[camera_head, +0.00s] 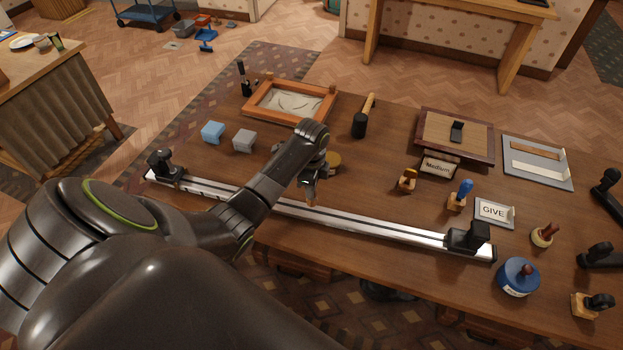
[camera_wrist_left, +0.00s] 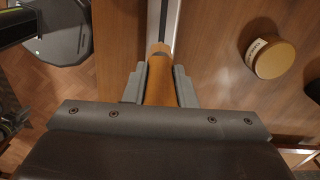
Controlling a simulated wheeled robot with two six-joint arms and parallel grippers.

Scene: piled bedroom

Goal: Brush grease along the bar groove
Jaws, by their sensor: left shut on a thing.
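The long metal bar (camera_head: 350,222) with a dark groove along its length lies across the table, with a black block at each end. It also shows at the top of the left wrist view (camera_wrist_left: 154,18). My left gripper (camera_head: 311,186) is above the middle of the bar, pointing down. In the left wrist view my left gripper (camera_wrist_left: 160,88) is shut on an orange-brown brush handle (camera_wrist_left: 160,72). The brush's lower end is at the bar's groove; I cannot tell whether it touches. My right gripper is not in view.
A round tin with a tan lid (camera_wrist_left: 272,58) stands beside the bar, partly hidden behind my gripper in the head view. A blue tin (camera_head: 518,278) stands near the bar's right end. A mallet (camera_head: 361,120), framed tray (camera_head: 329,105) and stamps (camera_head: 457,200) sit beyond the bar.

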